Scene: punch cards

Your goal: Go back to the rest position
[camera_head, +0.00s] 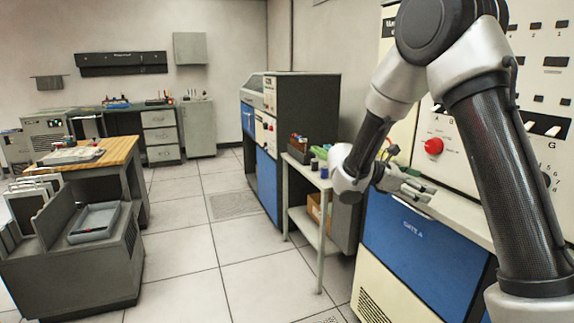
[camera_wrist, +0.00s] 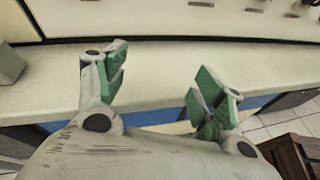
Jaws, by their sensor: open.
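My gripper (camera_head: 410,186) is in front of the large cream and blue machine on the right in the head view, over its ledge. In the wrist view my gripper (camera_wrist: 160,88) shows its two green-padded fingers spread wide apart. Nothing is between them. The pale ledge (camera_wrist: 50,78) of the machine lies beyond and below the fingers. My arm is bent, and it covers part of the machine's panel in the head view.
A red knob (camera_head: 433,146) is on the panel close to my gripper. A small cart (camera_head: 300,184) with bottles stands left of it. A blue and grey cabinet (camera_head: 262,170) is behind. A wooden-topped table (camera_head: 118,150) stands left. The middle floor (camera_head: 205,258) is clear.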

